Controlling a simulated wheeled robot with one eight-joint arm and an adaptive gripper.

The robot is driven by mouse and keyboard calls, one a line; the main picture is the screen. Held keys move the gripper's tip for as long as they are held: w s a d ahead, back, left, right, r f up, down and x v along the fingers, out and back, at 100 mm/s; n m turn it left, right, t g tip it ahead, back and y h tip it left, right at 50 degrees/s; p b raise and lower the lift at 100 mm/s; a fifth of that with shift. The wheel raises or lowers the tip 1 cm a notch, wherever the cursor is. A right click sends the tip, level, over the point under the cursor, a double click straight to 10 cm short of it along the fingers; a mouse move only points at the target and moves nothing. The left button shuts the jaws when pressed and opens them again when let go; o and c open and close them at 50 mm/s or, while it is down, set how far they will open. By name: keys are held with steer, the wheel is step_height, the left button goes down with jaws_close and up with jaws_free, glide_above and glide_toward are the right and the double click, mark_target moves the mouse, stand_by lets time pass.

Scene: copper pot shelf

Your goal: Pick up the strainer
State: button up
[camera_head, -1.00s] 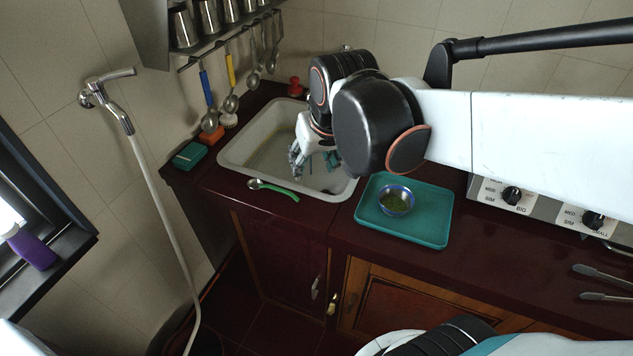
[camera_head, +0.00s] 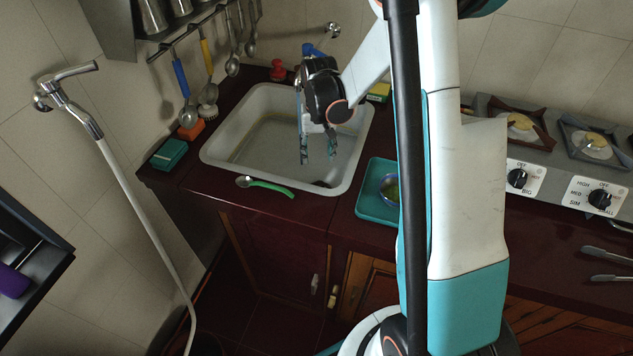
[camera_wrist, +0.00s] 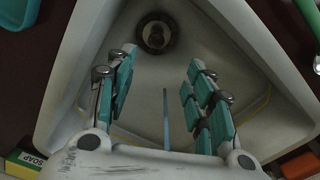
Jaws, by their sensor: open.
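A dark round metal piece with a central hole, which looks like the strainer (camera_wrist: 155,33), sits on the sink floor in the wrist view. In the head view a dark patch (camera_head: 322,183) at the sink's front right is probably the same piece, mostly hidden by the rim. My gripper (camera_head: 318,155) is over the white sink (camera_head: 215,160), its teal-padded fingers pointing down. In the wrist view my gripper (camera_wrist: 162,57) is open, its fingers spread either side below the strainer in the picture, with no contact visible. A thin blue strip (camera_wrist: 166,120) shows between the fingers.
A green-handled spoon (camera_head: 265,186) lies on the front counter edge. A teal tray (camera_head: 372,207) with a bowl stands right of the sink, partly behind my arm. A teal box (camera_head: 169,154) and orange sponge (camera_head: 190,130) stand left. The tap (camera_head: 330,30) is behind.

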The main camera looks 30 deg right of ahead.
step_height(320, 180, down, 2)
steer(key=b, duration=0.3)
glide_toward(320, 184)
steer(key=f, duration=0.5)
steer(key=shift+w, duration=0.3)
step_height(320, 184, down, 5)
steer(key=b, duration=0.2)
steer(key=shift+s+f+b, duration=0.1)
steer(key=shift+f+b, duration=0.05)
steer(key=shift+b, duration=0.2)
jaws_close()
